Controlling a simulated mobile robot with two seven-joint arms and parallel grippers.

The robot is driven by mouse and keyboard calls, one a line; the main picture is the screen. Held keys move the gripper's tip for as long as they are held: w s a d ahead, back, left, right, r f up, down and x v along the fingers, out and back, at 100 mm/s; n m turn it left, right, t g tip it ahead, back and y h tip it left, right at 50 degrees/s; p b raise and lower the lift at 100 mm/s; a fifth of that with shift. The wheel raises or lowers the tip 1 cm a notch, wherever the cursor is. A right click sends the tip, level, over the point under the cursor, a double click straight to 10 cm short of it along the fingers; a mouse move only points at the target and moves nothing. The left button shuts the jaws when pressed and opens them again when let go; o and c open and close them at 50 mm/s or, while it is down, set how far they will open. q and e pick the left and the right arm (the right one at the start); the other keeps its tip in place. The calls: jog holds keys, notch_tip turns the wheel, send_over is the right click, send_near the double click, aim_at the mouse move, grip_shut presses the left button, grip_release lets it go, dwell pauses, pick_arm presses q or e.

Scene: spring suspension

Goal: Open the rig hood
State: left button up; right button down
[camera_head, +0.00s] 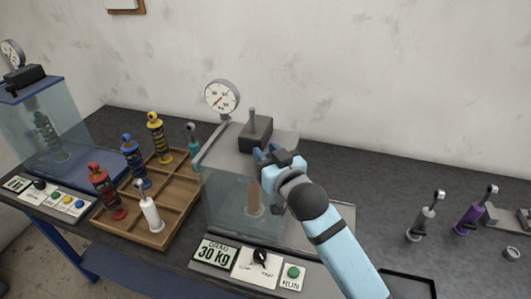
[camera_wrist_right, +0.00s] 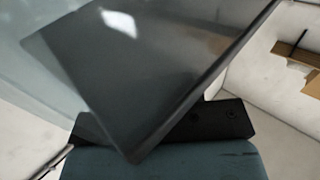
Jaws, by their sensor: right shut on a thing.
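The test rig (camera_head: 240,205) stands mid-table, with clear walls and a grey top carrying a black block with a rod. Its hood (camera_head: 228,212) is see-through, and its exact position is hard to tell. A brown column shows inside through the clear wall. My right gripper (camera_head: 272,155) is at the top front of the rig beside the black block, shut on the hood's edge; the arm hides part of that edge. In the right wrist view a dark glossy see-through panel (camera_wrist_right: 150,75) lies close across the gripper. My left gripper is not in view.
A wooden tray (camera_head: 152,238) with several coloured dampers stands left of the rig. A second glass-sided rig (camera_head: 40,125) is further left. A control panel with a RUN button (camera_head: 293,273) is in front. Grey and purple dampers (camera_head: 470,212) stand at the right. A dial gauge (camera_head: 222,97) rises behind.

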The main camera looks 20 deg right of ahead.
jog(key=s+d+p, duration=0.4)
jog(key=s+d, duration=0.6)
jog(key=d, duration=0.6)
jog(key=shift+s, duration=0.4)
jog(key=shift+a, duration=0.1)
jog(key=c, duration=0.8)
grip_release()
jog(key=shift+s+d+b, duration=0.4)
jog(key=shift+s+d, duration=0.05)
jog(key=shift+s, duration=1.8)
jog(key=shift+s+d+b, duration=0.4)
jog(key=shift+s+d, duration=0.05)
jog(key=shift+s, duration=1.8)
jog(key=shift+s+d+b, duration=0.4)
jog(key=shift+s+d, duration=0.05)
jog(key=shift+s, duration=1.8)
